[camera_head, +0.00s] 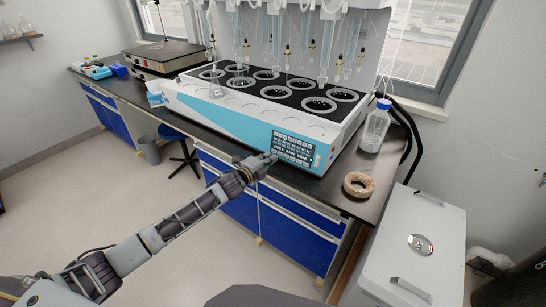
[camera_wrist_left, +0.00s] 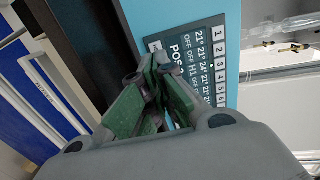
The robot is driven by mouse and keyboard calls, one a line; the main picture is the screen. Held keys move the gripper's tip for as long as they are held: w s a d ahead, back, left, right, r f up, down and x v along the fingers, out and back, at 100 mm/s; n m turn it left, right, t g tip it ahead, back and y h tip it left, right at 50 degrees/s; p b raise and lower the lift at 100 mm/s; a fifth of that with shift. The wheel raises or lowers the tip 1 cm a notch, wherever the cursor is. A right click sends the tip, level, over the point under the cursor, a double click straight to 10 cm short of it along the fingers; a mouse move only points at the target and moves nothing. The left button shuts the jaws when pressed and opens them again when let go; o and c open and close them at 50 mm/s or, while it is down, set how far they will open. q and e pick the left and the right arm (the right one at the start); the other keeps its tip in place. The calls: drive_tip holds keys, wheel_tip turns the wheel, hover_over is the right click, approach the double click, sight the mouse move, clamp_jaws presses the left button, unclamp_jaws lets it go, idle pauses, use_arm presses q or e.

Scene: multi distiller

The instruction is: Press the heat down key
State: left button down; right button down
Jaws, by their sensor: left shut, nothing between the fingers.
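The multi distiller (camera_head: 235,115) is a long white and light blue unit on the dark bench, with rows of round heating wells on top. Its control panel (camera_head: 292,148) is a dark screen on the front right end. In the left wrist view the panel (camera_wrist_left: 205,65) shows number keys in a column and rows of temperature and OFF readings. My left gripper (camera_head: 270,158) is shut and empty, at the lower left edge of the panel. In the left wrist view its fingertips (camera_wrist_left: 150,62) overlap the panel's edge; contact cannot be told. The heat down key cannot be picked out. My right gripper is not in view.
A cork ring (camera_head: 358,185) and a blue-capped bottle (camera_head: 375,128) stand on the bench right of the panel. A grey metal cabinet (camera_head: 410,245) is at the right. Blue drawers (camera_head: 285,235) lie below the bench edge. The floor at left is mostly free.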

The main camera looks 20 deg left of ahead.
sight(277, 151)
use_arm(q)
drive_tip(key=shift+x, duration=1)
drive_tip(key=shift+w+d+f, duration=0.1)
drive_tip(key=shift+w+d, duration=0.05)
drive_tip(key=shift+w, duration=0.2)
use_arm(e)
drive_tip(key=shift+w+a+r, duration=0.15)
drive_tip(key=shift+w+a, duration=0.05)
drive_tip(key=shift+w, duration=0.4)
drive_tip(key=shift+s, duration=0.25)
use_arm(q)
drive_tip(key=shift+w+d, duration=0.1)
drive_tip(key=shift+w, duration=0.3)
drive_tip(key=shift+w+r, duration=0.15)
drive_tip(key=shift+r, duration=0.05)
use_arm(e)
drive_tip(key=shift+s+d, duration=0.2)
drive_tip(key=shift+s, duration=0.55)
